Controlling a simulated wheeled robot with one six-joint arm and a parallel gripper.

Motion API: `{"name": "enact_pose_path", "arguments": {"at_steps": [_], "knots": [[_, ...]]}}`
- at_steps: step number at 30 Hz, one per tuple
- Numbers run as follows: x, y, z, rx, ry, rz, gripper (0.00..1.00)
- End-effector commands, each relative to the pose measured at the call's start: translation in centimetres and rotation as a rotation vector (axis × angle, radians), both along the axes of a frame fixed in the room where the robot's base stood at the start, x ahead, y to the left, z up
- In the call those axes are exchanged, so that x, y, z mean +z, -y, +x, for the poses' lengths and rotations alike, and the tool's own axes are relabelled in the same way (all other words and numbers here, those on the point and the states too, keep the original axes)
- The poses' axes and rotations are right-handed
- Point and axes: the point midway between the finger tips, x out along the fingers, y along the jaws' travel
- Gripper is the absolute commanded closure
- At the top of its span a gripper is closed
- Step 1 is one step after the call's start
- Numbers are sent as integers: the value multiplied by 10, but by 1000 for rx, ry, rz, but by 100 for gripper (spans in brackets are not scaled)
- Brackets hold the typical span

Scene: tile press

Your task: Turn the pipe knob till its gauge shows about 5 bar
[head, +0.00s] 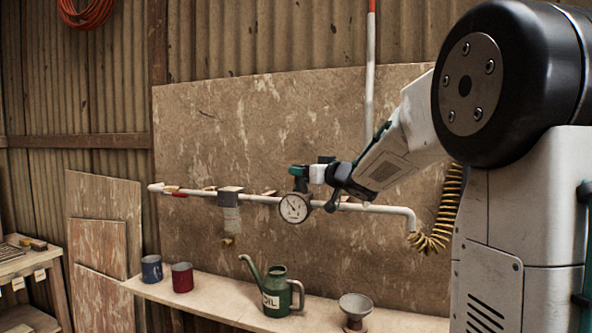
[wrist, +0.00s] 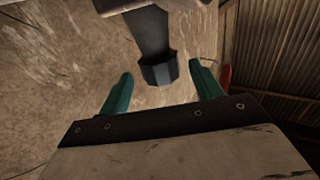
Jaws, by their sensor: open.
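The round gauge (head: 294,208) with a pale dial and dark rim sits at the white pipe (head: 377,208); its reading is too small to tell. My gripper (head: 310,174) is close above the gauge and pipe in the head view, its fingers hard to make out there. In the wrist view its two teal fingers (wrist: 161,69) stand apart, open. A dark faceted part (wrist: 158,72) on a dark stem shows between them in the picture; it may be the knob. I cannot tell its depth or whether the fingers touch it. No knob is clearly identifiable in the head view.
A yellow coiled hose (head: 450,205) hangs at the right. The board (head: 230,120) behind is flat.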

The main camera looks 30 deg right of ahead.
Motion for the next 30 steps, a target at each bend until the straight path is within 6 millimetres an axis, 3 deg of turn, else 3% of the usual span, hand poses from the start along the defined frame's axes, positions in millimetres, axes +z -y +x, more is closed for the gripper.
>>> {"name": "enact_pose_path", "arguments": {"at_steps": [3, 9, 20, 24, 25, 30], "knots": [[-1, -2, 21, 3, -1, 1, 35], [0, -4, 44, 1, 0, 1, 35], [0, -4, 50, 0, 0, 0, 35], [0, -4, 50, -1, 0, 0, 74], [0, -4, 50, -1, 0, 0, 80], [0, -4, 50, -3, 0, 0, 80]]}}
